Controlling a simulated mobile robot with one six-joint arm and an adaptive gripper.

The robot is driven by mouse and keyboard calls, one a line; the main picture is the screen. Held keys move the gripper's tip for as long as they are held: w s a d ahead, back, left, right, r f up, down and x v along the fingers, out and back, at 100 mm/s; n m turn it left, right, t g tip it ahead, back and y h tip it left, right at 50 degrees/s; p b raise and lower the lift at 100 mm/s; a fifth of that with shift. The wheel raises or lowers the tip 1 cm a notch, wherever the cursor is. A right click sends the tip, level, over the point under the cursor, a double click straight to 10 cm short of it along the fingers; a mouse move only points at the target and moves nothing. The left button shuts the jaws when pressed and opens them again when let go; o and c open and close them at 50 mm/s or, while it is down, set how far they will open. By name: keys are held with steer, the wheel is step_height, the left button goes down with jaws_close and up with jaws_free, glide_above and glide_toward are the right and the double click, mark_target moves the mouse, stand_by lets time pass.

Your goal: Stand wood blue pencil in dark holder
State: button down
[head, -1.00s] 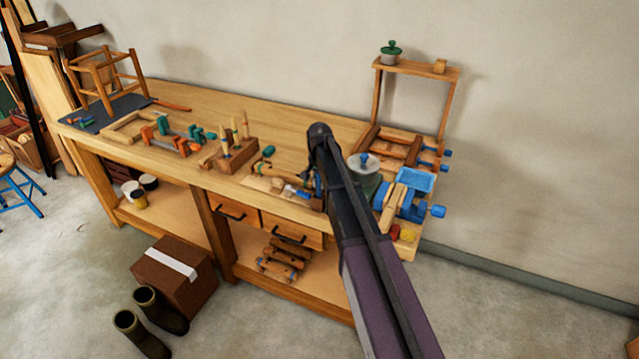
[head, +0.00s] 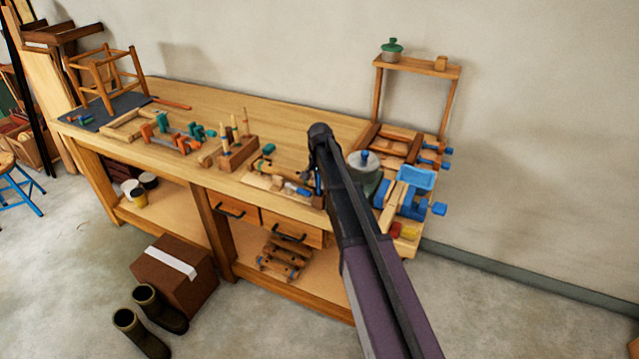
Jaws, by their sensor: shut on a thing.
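My arm reaches from the bottom right to a dark joint over the bench, then bends down. My gripper (head: 318,188) is low over the bench's front part, largely hidden behind my own arm. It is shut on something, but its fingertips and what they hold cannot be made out. A brown wooden block (head: 240,155) with several upright, slim tools stands on the bench, left of my gripper. I cannot tell whether this block is the dark holder. I cannot pick out the wood blue pencil.
The wooden workbench (head: 200,98) has free room along its back. A small blue-and-white item (head: 297,188) lies left of my gripper. A grey round-topped thing (head: 361,160) and a blue tool (head: 415,180) crowd the right. Left are clamps (head: 190,135) and a small stool (head: 100,70).

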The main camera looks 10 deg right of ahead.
steer(key=shift+f+b, duration=0.4)
stand_by(0.5)
steer(key=c, duration=0.5)
jaws_free()
steer(key=shift+c, duration=0.2)
steer(key=o, duration=0.3)
steer(key=shift+o, duration=0.2)
steer(key=shift+r, duration=0.1)
steer(key=shift+r+p, duration=3.45)
steer(key=shift+p, duration=0.1)
steer(key=s+n, duration=0.7)
steer(key=s, duration=2.2)
